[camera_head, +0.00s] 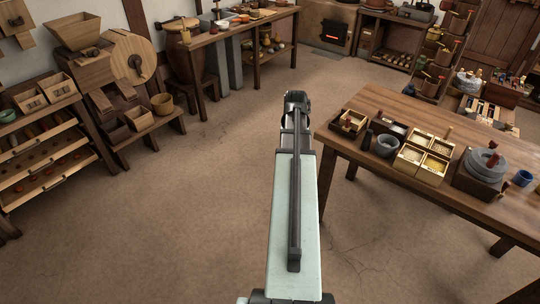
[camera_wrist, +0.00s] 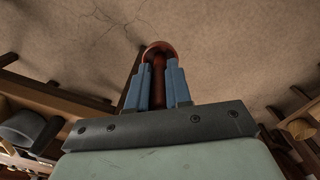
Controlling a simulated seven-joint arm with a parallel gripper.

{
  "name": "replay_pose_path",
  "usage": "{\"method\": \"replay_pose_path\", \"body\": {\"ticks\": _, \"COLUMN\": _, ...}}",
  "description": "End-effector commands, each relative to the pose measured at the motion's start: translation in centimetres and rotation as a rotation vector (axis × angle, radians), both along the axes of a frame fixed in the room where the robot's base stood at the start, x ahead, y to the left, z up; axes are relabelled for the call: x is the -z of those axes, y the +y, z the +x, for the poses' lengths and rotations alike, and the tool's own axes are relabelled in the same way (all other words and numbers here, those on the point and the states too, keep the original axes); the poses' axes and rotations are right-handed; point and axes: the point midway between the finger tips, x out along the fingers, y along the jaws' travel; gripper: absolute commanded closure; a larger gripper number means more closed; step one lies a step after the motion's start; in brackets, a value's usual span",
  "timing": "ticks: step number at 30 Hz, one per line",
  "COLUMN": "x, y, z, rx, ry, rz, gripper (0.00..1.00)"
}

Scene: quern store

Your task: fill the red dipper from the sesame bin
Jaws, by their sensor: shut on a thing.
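My gripper (camera_wrist: 159,78) is shut on the red dipper (camera_wrist: 158,50). Its dark red handle runs between the two blue-grey fingers and its rounded red end shows just beyond them. In the head view my gripper (camera_head: 297,100) is at the far end of my arm, over the floor left of the right-hand table; the dipper is hidden there. A light wooden bin box (camera_head: 408,167) with several compartments of pale and yellow grain stands on that table. Which compartment holds sesame I cannot tell. The inside of the dipper does not show.
The table (camera_head: 375,100) also bears a small wooden box (camera_head: 348,123), a grey mortar (camera_head: 387,145), a stone quern (camera_head: 484,163) and a blue cup (camera_head: 522,178). Shelves with drawers (camera_head: 50,160) stand at left. The floor (camera_head: 190,220) around my arm is clear.

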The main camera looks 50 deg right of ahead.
Motion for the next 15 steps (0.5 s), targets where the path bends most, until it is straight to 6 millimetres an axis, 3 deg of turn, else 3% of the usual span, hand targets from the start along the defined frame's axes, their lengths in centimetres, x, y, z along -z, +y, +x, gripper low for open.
{"method": "replay_pose_path", "body": {"ticks": 3, "x": -0.4, "y": -3.0, "z": -2.6, "rx": 0.061, "ry": 0.002, "rz": 0.001, "gripper": 1.00}}
{"method": "replay_pose_path", "body": {"ticks": 15, "x": -1.8, "y": -11.3, "z": -12.2, "rx": 0.250, "ry": 0.007, "rz": 0.004, "gripper": 1.00}}
